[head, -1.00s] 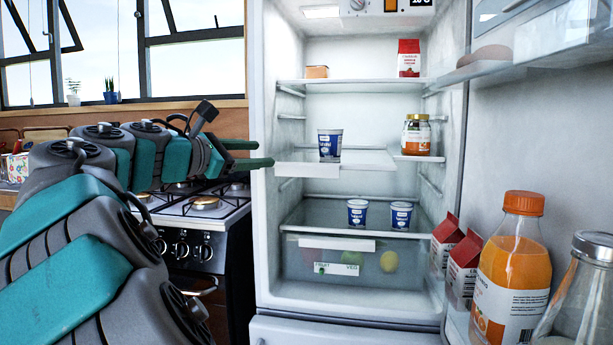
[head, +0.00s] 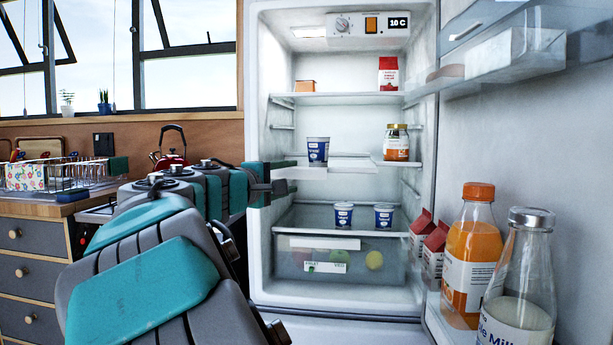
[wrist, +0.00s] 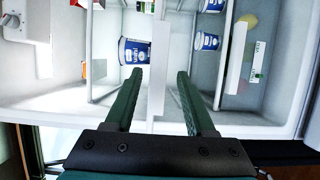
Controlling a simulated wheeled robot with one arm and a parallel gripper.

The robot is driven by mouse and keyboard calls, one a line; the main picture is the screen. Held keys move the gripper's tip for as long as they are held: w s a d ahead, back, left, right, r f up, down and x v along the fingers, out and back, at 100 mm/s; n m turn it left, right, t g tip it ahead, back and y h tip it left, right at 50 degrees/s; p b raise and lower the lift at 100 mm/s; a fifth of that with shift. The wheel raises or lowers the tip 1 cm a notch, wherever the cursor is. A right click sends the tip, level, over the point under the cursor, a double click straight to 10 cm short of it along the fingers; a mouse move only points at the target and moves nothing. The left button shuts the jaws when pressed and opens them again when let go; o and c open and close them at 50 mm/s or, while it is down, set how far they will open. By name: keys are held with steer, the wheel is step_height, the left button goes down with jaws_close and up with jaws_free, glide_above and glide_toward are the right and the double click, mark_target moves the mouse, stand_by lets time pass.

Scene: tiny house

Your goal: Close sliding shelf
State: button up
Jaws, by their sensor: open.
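The sliding shelf (head: 308,173) is the white middle shelf inside the open fridge, and its front edge stands forward of the fixed part beside it. A blue and white yogurt cup (head: 318,151) stands on it. My gripper (head: 284,177) is open and empty at the fridge's left side, close to the shelf's front left. In the wrist view, turned sideways, the shelf's white front strip (wrist: 158,62) lies between and beyond the two fingertips of my gripper (wrist: 160,74). The cup (wrist: 134,51) shows beside it. I cannot tell whether a finger touches the strip.
The fridge door with an orange juice bottle (head: 469,255), a milk bottle (head: 518,285) and red cartons (head: 434,247) stands open at right. Two yogurt cups stand on the lower shelf (head: 362,219). A jar (head: 396,143) stands right of the sliding shelf. A counter (head: 45,208) is at left.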

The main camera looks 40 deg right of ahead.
mark_target(298, 176)
steer(key=x, duration=0.7)
steer(key=shift+p, duration=0.3)
steer(key=shift+f, duration=0.1)
jaws_close()
